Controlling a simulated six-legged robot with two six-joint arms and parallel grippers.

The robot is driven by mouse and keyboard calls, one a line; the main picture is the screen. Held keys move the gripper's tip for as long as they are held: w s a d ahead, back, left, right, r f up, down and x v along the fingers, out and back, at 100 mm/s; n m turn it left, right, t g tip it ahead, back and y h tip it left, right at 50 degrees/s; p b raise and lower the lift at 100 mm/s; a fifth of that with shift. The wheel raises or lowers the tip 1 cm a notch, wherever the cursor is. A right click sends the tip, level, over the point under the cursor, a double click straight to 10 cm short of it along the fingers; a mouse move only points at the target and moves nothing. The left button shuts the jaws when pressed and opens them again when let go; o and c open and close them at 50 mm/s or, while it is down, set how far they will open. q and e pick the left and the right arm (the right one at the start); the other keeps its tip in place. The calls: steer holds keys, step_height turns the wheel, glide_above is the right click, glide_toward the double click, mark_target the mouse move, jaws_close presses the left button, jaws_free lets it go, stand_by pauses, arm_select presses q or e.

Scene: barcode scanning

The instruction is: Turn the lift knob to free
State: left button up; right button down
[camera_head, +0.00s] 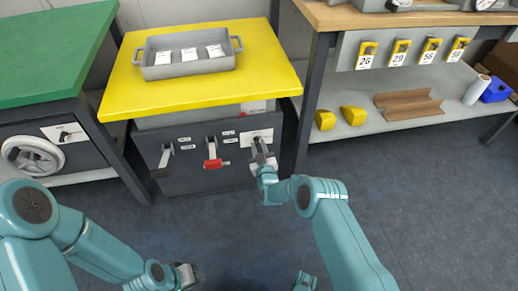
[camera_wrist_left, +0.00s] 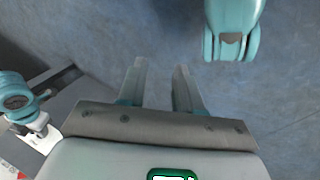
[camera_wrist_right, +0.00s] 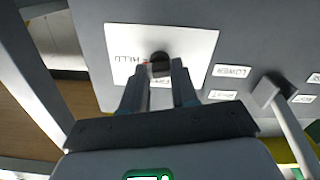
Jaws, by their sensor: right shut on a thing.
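The lift knob (camera_wrist_right: 160,57) is a small dark knob on a white plate (camera_wrist_right: 190,38), shown upside down in the right wrist view. A small red mark shows on the knob's left side, beside the word HELD; other lettering below is mostly covered. In the head view the plate (camera_head: 249,135) is at the right of the dark cabinet front under the yellow table. My right gripper (camera_head: 259,153) is at this plate, its fingers shut on the knob. My left gripper (camera_wrist_left: 159,66) is open and empty above the floor, away from the cabinet; it shows low in the head view (camera_head: 190,273).
A grey tray (camera_head: 188,67) with white cards stands on the yellow tabletop (camera_head: 125,96). A table leg (camera_head: 309,105) is close on the right. The blue floor in front is clear.

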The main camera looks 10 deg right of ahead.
arm_select(q)
steer(key=shift+t, duration=0.5)
steer(key=shift+w+a+f+b, duration=0.15)
steer(key=shift+w+f+b, duration=0.55)
steer(key=shift+f+b, duration=0.25)
steer(key=shift+w+a+f+b, duration=0.15)
steer(key=shift+w+f+b, duration=0.5)
steer(key=shift+f+b, duration=0.2)
arm_select(e)
steer(key=shift+n, duration=7.5)
arm_select(q)
steer(key=shift+f, duration=0.1)
arm_select(e)
steer(key=c, duration=0.9)
jaws_free()
steer(key=shift+o, duration=0.2)
arm_select(q)
steer(key=s+d+r+g+p, duration=0.1)
steer(key=s+r+p, duration=0.3)
steer(key=r+p, duration=0.3)
steer(key=shift+s+g, duration=0.15)
steer(key=shift+g, duration=0.15)
arm_select(e)
steer(key=s, duration=1.6)
steer(key=shift+s, duration=0.2)
